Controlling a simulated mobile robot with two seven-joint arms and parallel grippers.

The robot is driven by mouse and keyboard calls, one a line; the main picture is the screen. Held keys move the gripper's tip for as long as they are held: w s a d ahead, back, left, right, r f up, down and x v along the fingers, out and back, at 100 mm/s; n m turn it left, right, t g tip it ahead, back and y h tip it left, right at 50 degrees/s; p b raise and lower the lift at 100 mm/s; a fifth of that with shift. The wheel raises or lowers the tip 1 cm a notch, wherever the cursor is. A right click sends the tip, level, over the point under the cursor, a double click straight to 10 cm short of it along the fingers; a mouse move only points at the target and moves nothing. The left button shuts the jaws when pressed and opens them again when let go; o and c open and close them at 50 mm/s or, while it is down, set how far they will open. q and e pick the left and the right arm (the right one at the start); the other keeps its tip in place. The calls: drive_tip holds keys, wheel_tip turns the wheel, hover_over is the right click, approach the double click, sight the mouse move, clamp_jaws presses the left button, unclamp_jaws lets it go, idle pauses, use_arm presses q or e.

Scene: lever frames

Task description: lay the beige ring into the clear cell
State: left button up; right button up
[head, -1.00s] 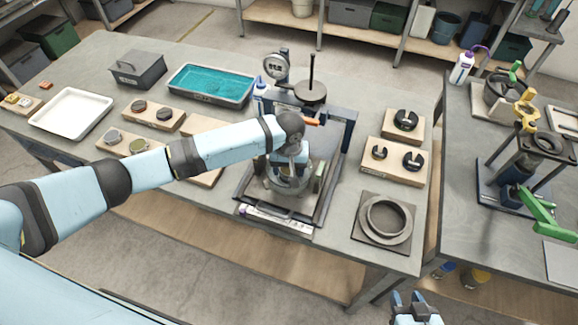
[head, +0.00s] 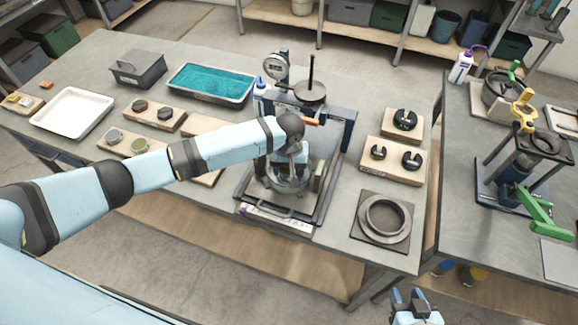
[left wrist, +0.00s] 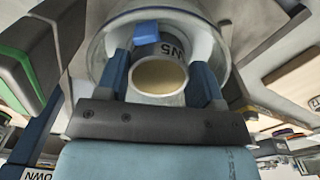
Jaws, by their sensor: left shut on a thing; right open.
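The clear cell (head: 270,182) is a see-through cup standing in the frame of the lever press on the table. My left gripper (head: 288,172) points down into it from above and hides much of it. In the left wrist view the cell's round wall (left wrist: 98,45) surrounds my left fingers (left wrist: 160,62). They are shut on a small round piece with a beige face (left wrist: 158,76), which I take as the beige ring. Whether it touches the cell's floor cannot be told. My right gripper (head: 416,308) is open and empty at the bottom edge, off the table.
The press frame (head: 347,135) with a dial gauge (head: 276,67) and a weight on a rod (head: 310,91) stands close around my left gripper. Slotted weights on wooden blocks (head: 393,172) and a grey ring on a plate (head: 384,218) lie to the right. A teal-filled tray (head: 210,84) lies behind.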

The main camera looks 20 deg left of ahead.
idle(0.3)
use_arm(q)
drive_tip(key=o, duration=1.1)
drive_tip(key=shift+f, duration=0.1)
